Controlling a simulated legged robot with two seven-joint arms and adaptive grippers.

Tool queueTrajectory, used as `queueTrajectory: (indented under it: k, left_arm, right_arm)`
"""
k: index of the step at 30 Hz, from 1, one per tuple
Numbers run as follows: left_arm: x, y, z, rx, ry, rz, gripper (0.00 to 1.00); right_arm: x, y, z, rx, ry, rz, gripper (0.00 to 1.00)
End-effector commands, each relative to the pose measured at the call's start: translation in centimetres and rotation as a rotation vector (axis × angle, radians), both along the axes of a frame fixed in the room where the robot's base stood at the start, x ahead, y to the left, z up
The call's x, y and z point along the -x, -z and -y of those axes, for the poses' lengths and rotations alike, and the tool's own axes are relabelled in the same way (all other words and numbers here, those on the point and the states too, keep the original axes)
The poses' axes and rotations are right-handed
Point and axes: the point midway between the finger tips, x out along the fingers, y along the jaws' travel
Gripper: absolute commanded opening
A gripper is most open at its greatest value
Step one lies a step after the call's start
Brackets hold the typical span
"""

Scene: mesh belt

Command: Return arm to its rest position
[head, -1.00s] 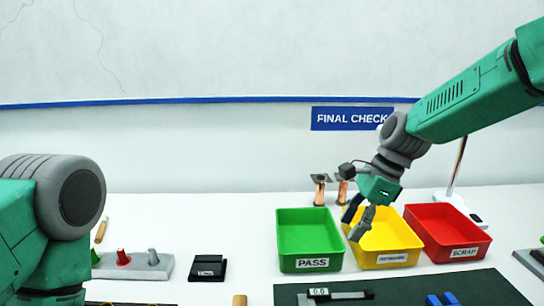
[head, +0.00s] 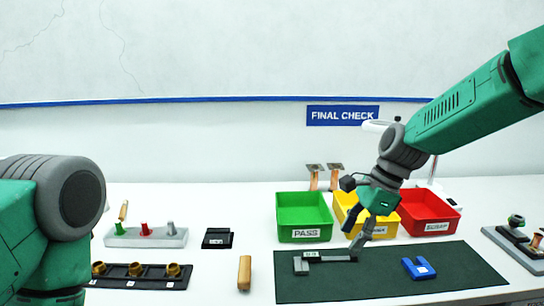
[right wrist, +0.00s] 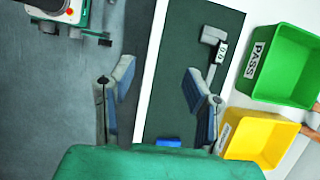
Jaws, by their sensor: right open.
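My right arm comes in from the upper right in the head view. My right gripper (head: 358,238) points down in front of the yellow bin (head: 377,226), over the dark green mat (head: 340,285). It appears close to the caliper (head: 335,259) lying on the mat; I cannot tell the exact height. In the right wrist view the two fingers (right wrist: 159,82) are spread apart with nothing between them. The caliper also shows there (right wrist: 214,55), beyond the right finger. Only a forearm and joint of my left arm show at the left edge; its gripper is out of view.
A green PASS bin (head: 305,235) and a red SCRAP bin (head: 430,228) flank the yellow one. A blue part (head: 419,268) lies on the mat. A grey peg block (head: 146,238), a black box (head: 217,238) and a dark holder (head: 137,282) stand left.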

Motion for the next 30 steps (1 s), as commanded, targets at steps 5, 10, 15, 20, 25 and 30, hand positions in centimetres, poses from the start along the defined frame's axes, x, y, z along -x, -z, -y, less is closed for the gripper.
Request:
queueTrajectory:
  k: [5,10,15,20,25,30]
  left_arm:
    - [-0.1,0.8,0.0,0.0,0.0,0.001,0.4]
    - [-0.1,1.7,0.0,0.0,0.0,0.001,0.4]
    - [0.0,2.9,0.0,0.0,0.0,0.0,0.4]
    - [0.0,4.9,0.0,0.0,0.0,0.0,0.4]
    - [0.0,7.5,0.0,0.0,0.0,0.0,0.4]
    - [-0.1,10.0,0.0,0.0,0.0,0.0,0.4]
  right_arm:
    - [0.9,4.3,0.5,0.033,-0.057,0.019,0.43]
    - [2.6,9.1,1.3,0.073,-0.138,0.054,0.43]
    - [5.3,15.9,2.5,0.134,-0.27,0.092,0.43]
    - [10.7,25.2,4.5,0.213,-0.492,0.139,0.43]
    - [19.7,34.5,7.3,0.295,-0.842,0.198,0.43]
    - [29.3,40.1,9.7,0.337,-1.221,0.258,0.43]
